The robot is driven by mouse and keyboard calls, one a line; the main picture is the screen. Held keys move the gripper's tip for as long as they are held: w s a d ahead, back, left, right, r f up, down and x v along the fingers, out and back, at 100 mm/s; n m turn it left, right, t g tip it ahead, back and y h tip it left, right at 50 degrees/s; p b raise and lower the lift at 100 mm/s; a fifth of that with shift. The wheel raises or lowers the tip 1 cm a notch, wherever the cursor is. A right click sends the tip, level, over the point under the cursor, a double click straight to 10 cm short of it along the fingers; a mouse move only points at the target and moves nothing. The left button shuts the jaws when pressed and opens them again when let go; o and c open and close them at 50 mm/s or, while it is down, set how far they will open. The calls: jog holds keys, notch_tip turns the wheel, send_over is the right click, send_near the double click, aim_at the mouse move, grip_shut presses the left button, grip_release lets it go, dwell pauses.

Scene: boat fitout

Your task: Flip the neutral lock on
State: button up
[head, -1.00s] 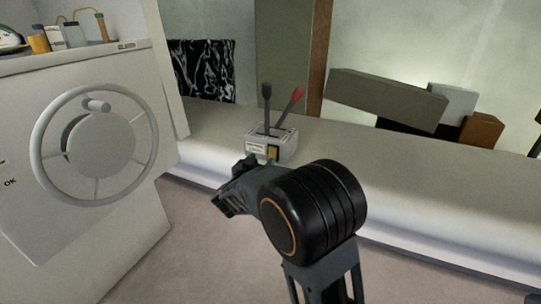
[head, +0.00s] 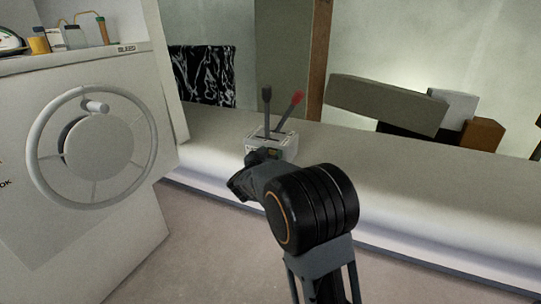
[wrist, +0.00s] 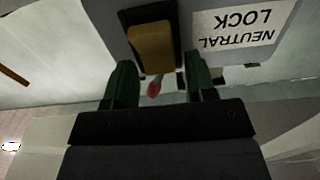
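The control box (head: 284,148) is a small pale unit on the ledge with two levers, one black-tipped (head: 267,95) and one red-tipped (head: 298,98). In the wrist view, the neutral lock is an amber rocker switch (wrist: 153,45) in a dark frame, beside an upside-down label (wrist: 240,27) reading "NEUTRAL LOCK". My gripper (wrist: 159,76) is open and empty, its green fingers apart just short of the switch, one toward each side of it. I cannot tell whether they touch the panel or which way the rocker is tipped. In the head view my gripper hides most of the box's front.
A white cabinet with a large wheel (head: 143,150) stands at the left, with bottles on top. Grey, white and brown blocks (head: 386,103) lie on the ledge at the right. The ledge (head: 400,165) right of the box is clear in front.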

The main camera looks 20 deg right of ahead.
jog(key=c, duration=0.8)
jog(key=shift+o, duration=0.2)
jog(key=shift+s+a+f+t+h+b, duration=0.15)
jog(key=shift+t+h+b, duration=0.45)
jog(key=shift+b, duration=0.95)
jog(key=shift+a+f+t+h+b, duration=0.15)
jog(key=shift+t+h+b, duration=0.45)
jog(key=shift+b, duration=0.9)
jog(key=shift+s+f+t+h+b, duration=0.1)
jog(key=shift+f+t+h+b, duration=0.3)
jog(key=shift+b, duration=1.15)
jog(key=shift+r, duration=0.15)
jog(key=o, duration=0.9)
jog(key=p+v, duration=0.1)
jog(key=v, duration=0.3)
jog(key=p+v, duration=0.1)
jog(key=v, duration=0.8)
jog(key=shift+s+a+f+p, duration=0.15)
jog(key=shift+a+f+p, duration=0.05)
jog(key=shift+f+p, duration=0.2)
